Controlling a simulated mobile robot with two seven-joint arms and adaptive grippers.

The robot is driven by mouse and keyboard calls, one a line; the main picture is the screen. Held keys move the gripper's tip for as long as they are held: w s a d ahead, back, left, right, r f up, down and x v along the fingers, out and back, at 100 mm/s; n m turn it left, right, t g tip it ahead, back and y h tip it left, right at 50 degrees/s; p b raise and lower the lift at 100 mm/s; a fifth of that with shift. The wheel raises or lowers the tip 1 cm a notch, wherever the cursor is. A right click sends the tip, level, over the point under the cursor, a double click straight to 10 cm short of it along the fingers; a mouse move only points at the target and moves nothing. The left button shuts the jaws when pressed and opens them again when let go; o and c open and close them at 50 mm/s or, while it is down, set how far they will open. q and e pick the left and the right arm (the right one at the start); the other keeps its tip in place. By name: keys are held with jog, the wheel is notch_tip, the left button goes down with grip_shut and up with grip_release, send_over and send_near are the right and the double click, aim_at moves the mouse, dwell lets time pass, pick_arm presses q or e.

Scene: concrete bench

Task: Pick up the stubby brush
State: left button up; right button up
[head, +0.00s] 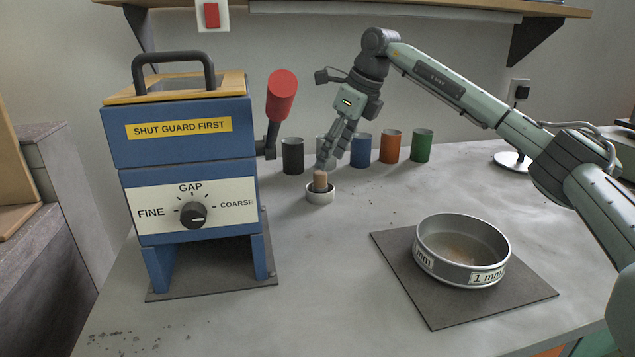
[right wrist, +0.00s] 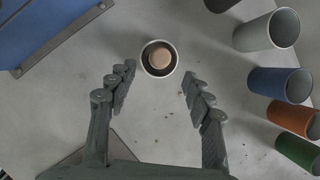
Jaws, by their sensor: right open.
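The stubby brush (head: 320,180) stands upright in a small white round holder (head: 320,196) on the bench. Only its light wooden handle shows; the rest is hidden inside the holder. In the right wrist view the brush's round top (right wrist: 160,57) sits inside the white-rimmed holder (right wrist: 146,72), beyond my fingertips and roughly between their lines. My right gripper (head: 337,150) is open and empty, pointing down just above and beside the brush in the head view. Its two fingers are spread wide in the right wrist view (right wrist: 156,84). My left gripper is not in view.
A blue machine (head: 185,150) with a red-handled lever (head: 282,95) stands left of the brush. Several cups, including black (head: 292,156), blue (head: 361,150), orange (head: 390,146) and green (head: 421,145), line up behind. A sieve (head: 425,255) rests on a dark mat (head: 440,312) at front right.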

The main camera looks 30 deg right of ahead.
aim_at(322, 173)
jog(key=shift+w+a+f, duration=0.1)
jog(key=shift+a+f, duration=0.05)
jog(key=shift+f, duration=0.4)
jog(key=x, duration=0.4)
jog(key=shift+w+a+f+p, duration=0.1)
jog(key=shift+w+f+p, duration=0.05)
jog(key=shift+w+p, duration=0.15)
jog(key=shift+f, duration=0.25)
jog(key=shift+c, duration=0.6)
jog(key=c, duration=0.5)
grip_shut()
jog(key=shift+r, duration=0.2)
notch_tip(322, 173, up, 9)
jog(key=shift+w+f, duration=0.1)
jog(key=shift+f, duration=0.15)
jog(key=shift+r, duration=0.6)
grip_release()
jog(key=c, duration=0.5)
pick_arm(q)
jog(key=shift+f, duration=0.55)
pick_arm(e)
jog(key=shift+a+f, duration=0.1)
